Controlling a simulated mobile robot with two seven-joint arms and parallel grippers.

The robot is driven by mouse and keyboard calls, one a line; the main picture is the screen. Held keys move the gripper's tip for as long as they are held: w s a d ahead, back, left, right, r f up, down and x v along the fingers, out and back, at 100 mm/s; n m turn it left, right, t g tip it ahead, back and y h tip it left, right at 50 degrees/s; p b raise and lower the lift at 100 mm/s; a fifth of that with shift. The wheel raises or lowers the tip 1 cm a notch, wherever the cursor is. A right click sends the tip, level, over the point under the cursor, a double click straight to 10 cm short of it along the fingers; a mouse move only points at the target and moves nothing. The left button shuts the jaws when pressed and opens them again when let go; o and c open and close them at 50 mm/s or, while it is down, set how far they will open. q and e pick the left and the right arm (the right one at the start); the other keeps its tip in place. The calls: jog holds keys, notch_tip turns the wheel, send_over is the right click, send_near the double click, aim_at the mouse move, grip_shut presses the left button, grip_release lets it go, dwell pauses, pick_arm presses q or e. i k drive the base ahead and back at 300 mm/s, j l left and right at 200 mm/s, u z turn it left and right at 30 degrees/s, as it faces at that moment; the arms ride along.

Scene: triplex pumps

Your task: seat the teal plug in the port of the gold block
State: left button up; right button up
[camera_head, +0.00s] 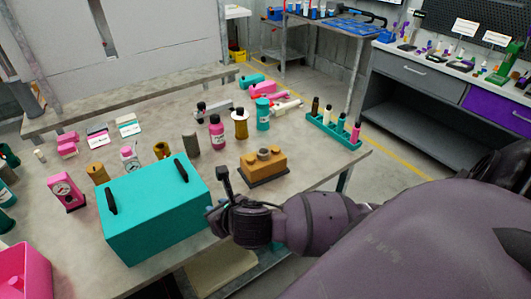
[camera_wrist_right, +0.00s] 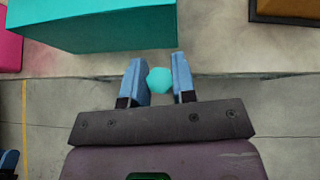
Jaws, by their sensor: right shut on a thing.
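The teal plug (camera_wrist_right: 159,80) shows as a small hexagonal face between the two blue fingers of my right gripper (camera_wrist_right: 157,66), which is shut on it. In the head view my right gripper (camera_head: 220,196) is beside the right end of the large teal box; I cannot make out the plug there. The gold block (camera_head: 263,164) sits on a dark base on the table, up and right of my gripper and apart from it. A round grey-topped boss stands on its top. Its corner shows at the upper right of the wrist view (camera_wrist_right: 290,8).
The large teal box (camera_head: 150,220) with black handles stands close to my right gripper. Several bottles and pink parts stand behind on the table (camera_head: 225,170). A green rack (camera_head: 333,130) with vials is at the right edge. Bare tabletop surrounds the gold block.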

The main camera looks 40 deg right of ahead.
aim_at(264, 165)
jog(key=i+l+u, duration=0.1)
jog(key=l, duration=0.5)
jog(key=l+u, duration=0.15)
jog(key=l, duration=0.5)
jog(key=i, duration=0.05)
